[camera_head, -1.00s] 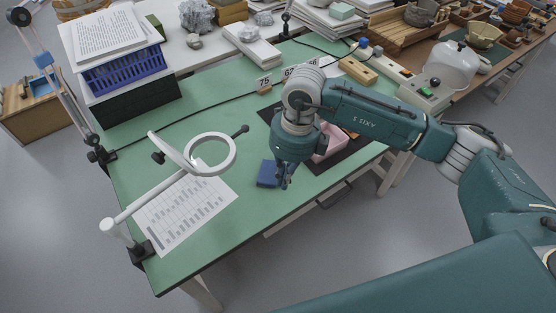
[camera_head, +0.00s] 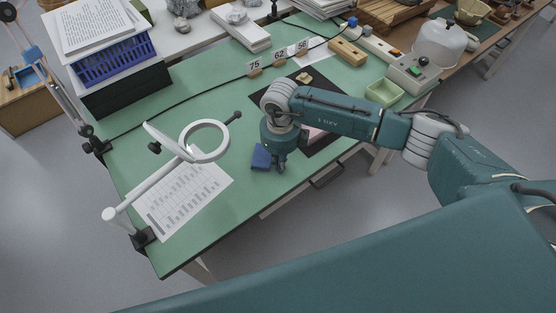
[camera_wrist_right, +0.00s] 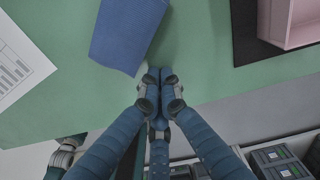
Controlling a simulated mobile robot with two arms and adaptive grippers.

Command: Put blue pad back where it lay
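The blue pad (camera_head: 260,158) lies on the green table near its front edge, left of the dark mat. It also shows at the top of the right wrist view (camera_wrist_right: 127,35). My right gripper (camera_head: 280,167) is low over the table, just right of the pad in the head view. In the wrist view its fingertips (camera_wrist_right: 160,75) are together with nothing seen between them, close beside the pad's near corner. I cannot tell whether they touch the pad. My left gripper is not in view.
A dark mat (camera_head: 335,140) with a pink tray (camera_wrist_right: 290,22) lies right of the pad. A ring lamp (camera_head: 204,141) and a printed sheet (camera_head: 187,196) are to the left. Green table is bare behind the pad.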

